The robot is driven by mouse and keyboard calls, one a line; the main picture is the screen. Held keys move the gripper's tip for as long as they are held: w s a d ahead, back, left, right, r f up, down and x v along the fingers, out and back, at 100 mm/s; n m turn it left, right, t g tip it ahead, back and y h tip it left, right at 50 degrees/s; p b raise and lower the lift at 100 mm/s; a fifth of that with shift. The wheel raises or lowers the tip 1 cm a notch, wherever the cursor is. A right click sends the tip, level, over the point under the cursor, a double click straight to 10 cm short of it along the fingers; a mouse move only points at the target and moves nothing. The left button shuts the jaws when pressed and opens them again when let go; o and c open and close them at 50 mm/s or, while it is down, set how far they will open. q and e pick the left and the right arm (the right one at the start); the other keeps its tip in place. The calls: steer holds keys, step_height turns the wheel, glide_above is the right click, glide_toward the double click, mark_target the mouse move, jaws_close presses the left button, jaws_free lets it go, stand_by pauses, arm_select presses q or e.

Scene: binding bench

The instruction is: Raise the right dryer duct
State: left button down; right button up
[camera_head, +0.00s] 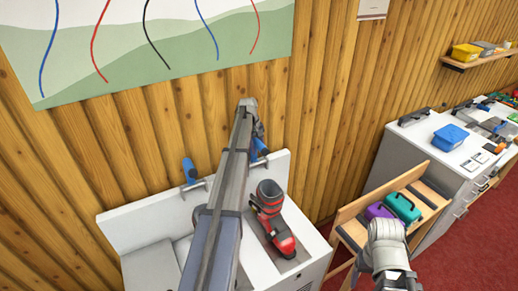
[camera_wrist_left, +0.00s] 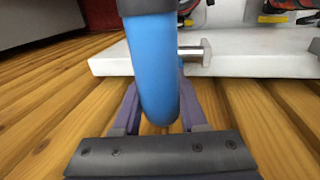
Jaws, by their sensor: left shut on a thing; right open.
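The right dryer duct, a blue tube (camera_head: 261,147), stands at the back edge of the white bench, partly hidden by my left arm. My left gripper (camera_head: 252,118) is at this duct, its fingertips hard to make out in the head view. In the left wrist view the blue tube (camera_wrist_left: 152,70) lies between the fingers, and the gripper (camera_wrist_left: 158,105) is shut on it. A metal stub (camera_wrist_left: 197,52) shows beside the tube. The other blue duct (camera_head: 189,170) stands to the left on its bracket. My right gripper (camera_head: 393,278) is open and empty near the bottom edge.
A red and black device (camera_head: 270,196) sits on the white bench (camera_head: 312,252) right of my left arm. A wooden rack (camera_head: 348,222) holds purple and teal cases (camera_head: 402,207). A cabinet (camera_head: 425,147) stands further right. The wooden wall (camera_head: 330,100) is close behind the duct.

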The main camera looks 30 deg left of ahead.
mark_target(255, 138)
arm_select(q)
steer(key=shift+w+a, duration=0.25)
steer(key=shift+a, duration=0.15)
steer(key=shift+c, duration=2.2)
jaws_free()
steer(key=shift+s+d, duration=0.1)
steer(key=shift+d, duration=0.05)
steer(key=shift+r, duration=0.15)
steer(key=r+p, duration=0.2)
steer(key=s+r+p, duration=0.1)
steer(key=r+p, duration=0.2)
steer(key=a+r+p, duration=0.1)
steer(key=r+p, duration=0.1)
steer(key=shift+s+r+p, duration=0.15)
steer(key=shift+r+p, duration=0.05)
steer(key=shift+p, duration=0.15)
